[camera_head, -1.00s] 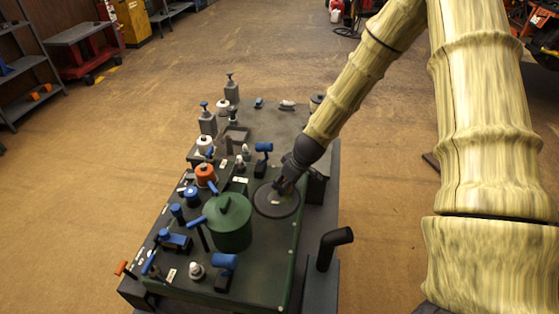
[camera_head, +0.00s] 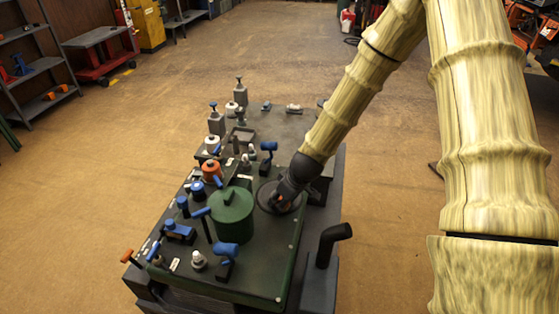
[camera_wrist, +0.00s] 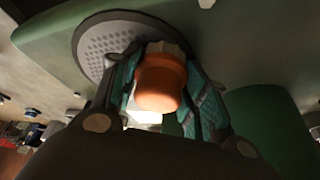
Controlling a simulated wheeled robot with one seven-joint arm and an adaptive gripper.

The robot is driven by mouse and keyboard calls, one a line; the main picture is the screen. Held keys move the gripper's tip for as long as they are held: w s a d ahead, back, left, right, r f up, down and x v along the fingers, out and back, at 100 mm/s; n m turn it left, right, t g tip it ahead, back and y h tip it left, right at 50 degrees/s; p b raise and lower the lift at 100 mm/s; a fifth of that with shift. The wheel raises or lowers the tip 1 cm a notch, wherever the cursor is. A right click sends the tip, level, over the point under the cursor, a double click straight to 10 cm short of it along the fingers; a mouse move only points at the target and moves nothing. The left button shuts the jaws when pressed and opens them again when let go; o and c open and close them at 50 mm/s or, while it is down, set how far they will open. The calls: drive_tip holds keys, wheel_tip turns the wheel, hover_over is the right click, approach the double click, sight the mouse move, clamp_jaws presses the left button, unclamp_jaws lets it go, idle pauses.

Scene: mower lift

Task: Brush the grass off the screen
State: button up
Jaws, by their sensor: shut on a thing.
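In the wrist view my gripper (camera_wrist: 165,85) is shut on an orange-handled brush (camera_wrist: 160,82). The brush's pale tan end lies over the screen's near edge. I cannot tell if it touches the screen. I make out no grass on the visible part of the screen.
A green cylinder (camera_head: 231,214) stands close left of the screen. Blue-handled valves (camera_head: 226,252) and an orange-capped part (camera_head: 211,171) crowd the machine top. A bent black pipe (camera_head: 331,243) rises at the right.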

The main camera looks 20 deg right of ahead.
sight(281, 198)
drive_tip(key=shift+s+a, duration=0.3)
drive_tip(key=shift+s, duration=0.05)
wheel_tip(281, 198, up, 3)
drive_tip(key=shift+r+p, duration=0.1)
drive_tip(key=shift+p, duration=0.7)
wheel_tip(281, 198, up, 4)
drive_tip(key=p, duration=0.2)
drive_tip(key=shift+s+d+f+p, duration=0.1)
drive_tip(key=shift+f+p, duration=0.1)
drive_tip(key=shift+p, duration=0.2)
drive_tip(key=shift+r+p, duration=0.7)
drive_tip(key=shift+r, duration=0.25)
drive_tip(key=shift+f, duration=0.1)
